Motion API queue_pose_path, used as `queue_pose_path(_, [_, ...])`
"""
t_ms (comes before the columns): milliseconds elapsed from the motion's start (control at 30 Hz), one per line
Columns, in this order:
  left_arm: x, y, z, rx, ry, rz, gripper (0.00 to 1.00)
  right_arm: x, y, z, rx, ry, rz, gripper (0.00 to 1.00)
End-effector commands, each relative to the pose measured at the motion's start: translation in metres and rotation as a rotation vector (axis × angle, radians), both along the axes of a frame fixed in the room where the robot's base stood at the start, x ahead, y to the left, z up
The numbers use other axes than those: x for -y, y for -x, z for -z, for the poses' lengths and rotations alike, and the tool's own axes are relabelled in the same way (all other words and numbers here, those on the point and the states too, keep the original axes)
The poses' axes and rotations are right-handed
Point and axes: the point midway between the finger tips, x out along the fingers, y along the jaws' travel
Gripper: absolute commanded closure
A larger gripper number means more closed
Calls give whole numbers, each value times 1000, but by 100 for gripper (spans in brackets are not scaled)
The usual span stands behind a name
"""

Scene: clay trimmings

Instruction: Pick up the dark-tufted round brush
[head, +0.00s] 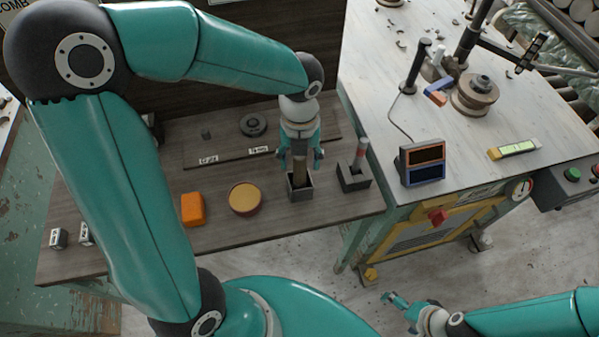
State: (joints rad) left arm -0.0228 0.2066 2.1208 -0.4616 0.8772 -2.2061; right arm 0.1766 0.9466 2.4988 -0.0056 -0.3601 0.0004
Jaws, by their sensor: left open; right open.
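My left gripper (300,160) points down over a small dark square holder (301,194) on the wooden bench. It is open, with one finger on each side of a brown upright shaft (299,172) that stands in the holder. This shaft may be the round brush; its top is hidden by the gripper and I see no dark tuft. A second holder (354,184) to the right has a slightly tilted stick (359,154) with a reddish upper part. My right gripper (396,300) is open and empty, low over the floor, away from the bench.
An orange block (192,209) and a round tan-topped dish (244,198) sit left of the holders. A raised board (219,152) with labels and a dark disc (253,124) lies behind. A machine table (463,131) with a small display (422,162) stands close on the right.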

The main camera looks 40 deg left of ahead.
Motion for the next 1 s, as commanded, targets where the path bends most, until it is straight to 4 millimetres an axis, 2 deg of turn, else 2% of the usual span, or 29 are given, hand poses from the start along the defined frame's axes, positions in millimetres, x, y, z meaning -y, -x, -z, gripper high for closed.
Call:
queue_pose_path(233, [0, 0, 2, 0, 0, 0, 41, 0, 0, 0, 0, 0, 0, 0])
queue_pose_path(600, [0, 0, 2, 0, 0, -1, 100, 0, 0, 0, 0, 0, 0, 0])
queue_pose_path(1000, [0, -1, -3, 2, 0, -1, 100, 0, 0, 0, 0, 0, 0, 0])
